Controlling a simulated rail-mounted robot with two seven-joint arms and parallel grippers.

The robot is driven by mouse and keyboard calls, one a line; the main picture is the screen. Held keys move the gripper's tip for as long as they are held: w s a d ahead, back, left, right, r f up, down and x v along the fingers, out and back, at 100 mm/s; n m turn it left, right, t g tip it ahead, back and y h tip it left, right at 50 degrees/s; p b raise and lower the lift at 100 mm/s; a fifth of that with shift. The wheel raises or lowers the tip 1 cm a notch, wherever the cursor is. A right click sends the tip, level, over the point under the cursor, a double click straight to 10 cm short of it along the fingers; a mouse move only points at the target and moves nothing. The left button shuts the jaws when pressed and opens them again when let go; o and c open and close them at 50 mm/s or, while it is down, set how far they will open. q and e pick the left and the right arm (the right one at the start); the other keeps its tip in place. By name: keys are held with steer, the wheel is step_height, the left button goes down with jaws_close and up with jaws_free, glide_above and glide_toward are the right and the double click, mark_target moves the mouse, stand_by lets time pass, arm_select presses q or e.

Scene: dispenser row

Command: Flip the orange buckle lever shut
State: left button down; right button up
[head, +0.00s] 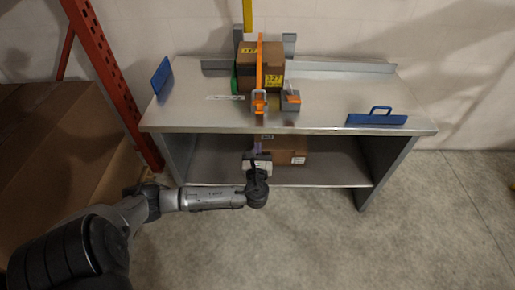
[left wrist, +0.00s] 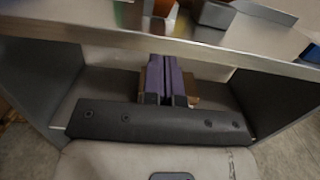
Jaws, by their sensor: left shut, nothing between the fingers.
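An orange strap (head: 260,62) runs over a brown cardboard box (head: 246,68) on the metal table. At its front end is a grey and orange buckle (head: 259,102), near the table's front edge. In the left wrist view the buckle (left wrist: 159,10) is cut off by the top edge. I cannot tell the lever's exact angle. My left gripper (head: 258,148) is in front of the table, below the tabletop edge and apart from the buckle. Its purple fingers (left wrist: 166,76) are shut and empty, pointing towards the lower shelf. My right gripper is not in view.
A grey block with an orange part (head: 291,98) stands right of the buckle. Another cardboard box (head: 284,150) sits on the lower shelf. A red rack post (head: 112,70) stands left.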

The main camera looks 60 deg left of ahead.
arm_select(q)
steer(key=b, duration=0.2)
glide_toward(260, 108)
step_height(260, 108, down, 3)
steer(key=a+r, duration=0.1)
steer(key=a+r+b, duration=0.1)
steer(key=shift+w+a+r, duration=0.2)
steer(key=shift+w+r, duration=0.05)
steer(key=shift+w, duration=0.05)
steer(key=shift+w+a+r, duration=0.2)
steer(key=shift+a+r, duration=0.15)
steer(key=shift+r, duration=0.25)
